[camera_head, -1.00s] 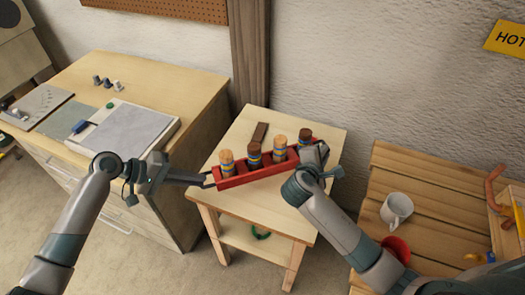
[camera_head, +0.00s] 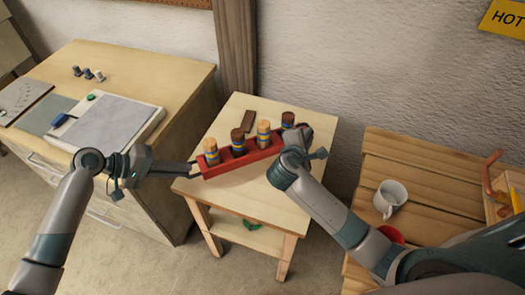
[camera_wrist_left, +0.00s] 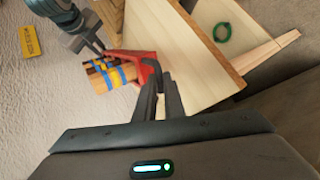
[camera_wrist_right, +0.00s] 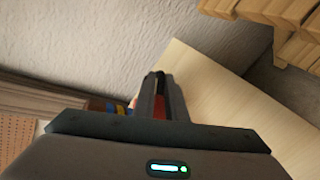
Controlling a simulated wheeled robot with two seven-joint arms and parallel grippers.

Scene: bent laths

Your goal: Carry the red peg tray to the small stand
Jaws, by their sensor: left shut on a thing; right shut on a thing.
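The red peg tray (camera_head: 241,163) is a long narrow red box with several upright wooden pegs in it, light and dark, with blue and yellow bands. It is over the top of the small stand (camera_head: 210,188), a light wooden table with a lower shelf. I cannot tell whether the tray touches the top. My left gripper (camera_head: 196,170) is shut on the tray's left end, also seen in the left wrist view (camera_wrist_left: 163,84). My right gripper (camera_head: 298,138) is shut on its right end, mostly hidden by my arm; the right wrist view shows red between the fingers (camera_wrist_right: 158,85).
A dark wooden block (camera_head: 249,117) lies on the stand behind the tray. A green ring (camera_head: 251,225) lies on the lower shelf. A drawer cabinet (camera_head: 180,90) stands left. A slatted bench (camera_head: 435,155) with a white mug (camera_head: 390,197) and a red object (camera_head: 392,234) stands right.

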